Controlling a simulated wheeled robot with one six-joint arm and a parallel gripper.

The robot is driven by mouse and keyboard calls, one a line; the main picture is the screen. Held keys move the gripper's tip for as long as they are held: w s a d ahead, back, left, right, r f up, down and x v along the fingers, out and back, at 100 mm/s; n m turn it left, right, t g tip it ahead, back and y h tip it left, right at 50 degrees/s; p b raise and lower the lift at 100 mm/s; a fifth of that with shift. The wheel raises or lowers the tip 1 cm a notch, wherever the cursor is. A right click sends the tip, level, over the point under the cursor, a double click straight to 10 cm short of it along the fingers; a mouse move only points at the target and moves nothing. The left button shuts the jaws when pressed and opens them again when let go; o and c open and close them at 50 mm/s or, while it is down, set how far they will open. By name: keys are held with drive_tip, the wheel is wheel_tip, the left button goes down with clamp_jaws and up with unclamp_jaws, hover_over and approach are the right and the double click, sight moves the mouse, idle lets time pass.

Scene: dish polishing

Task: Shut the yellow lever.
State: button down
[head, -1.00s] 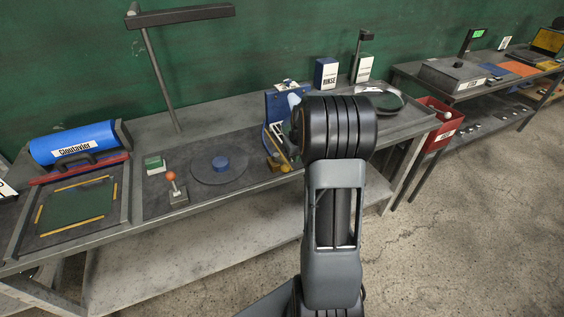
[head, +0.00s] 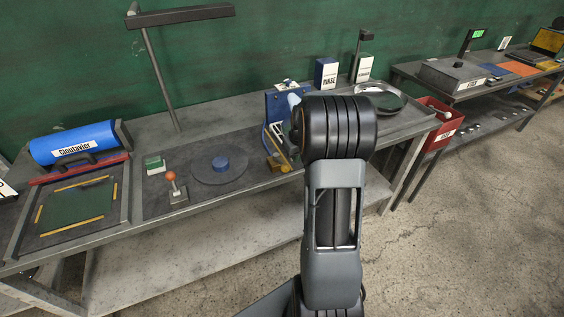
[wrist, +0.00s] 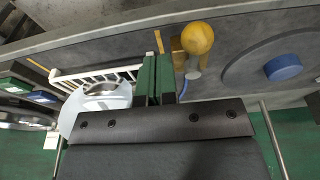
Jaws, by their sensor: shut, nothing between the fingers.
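The yellow lever shows in the wrist view as a round yellow knob (wrist: 197,38) on a pale stem, above a brownish-yellow base. My gripper (wrist: 157,62) has its two green fingers together, with nothing between them. The fingertips are just left of the knob in that view, and I see a gap between them and the knob. In the head view, my arm covers my gripper and most of the lever. Only brownish-yellow parts of the station (head: 277,161) show beside my arm.
A blue disc (wrist: 283,67) sits on a dark round turntable (head: 231,174) close to the lever. A white rack (wrist: 95,76) stands on the other side of my fingers. An orange-knobbed lever (head: 171,177) stands farther left. A blue stand (head: 278,101) rises behind the station.

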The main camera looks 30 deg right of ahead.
sight(285, 167)
drive_tip(key=shift+f, duration=0.2)
drive_tip(key=shift+f+b, duration=1.5)
drive_tip(key=shift+f, duration=0.15)
drive_tip(key=shift+a, duration=0.2)
drive_tip(key=shift+a, duration=1.35)
drive_tip(key=shift+w+a, duration=0.1)
drive_tip(key=shift+a, duration=0.05)
drive_tip(key=shift+a+b, duration=0.3)
drive_tip(key=shift+a, duration=0.3)
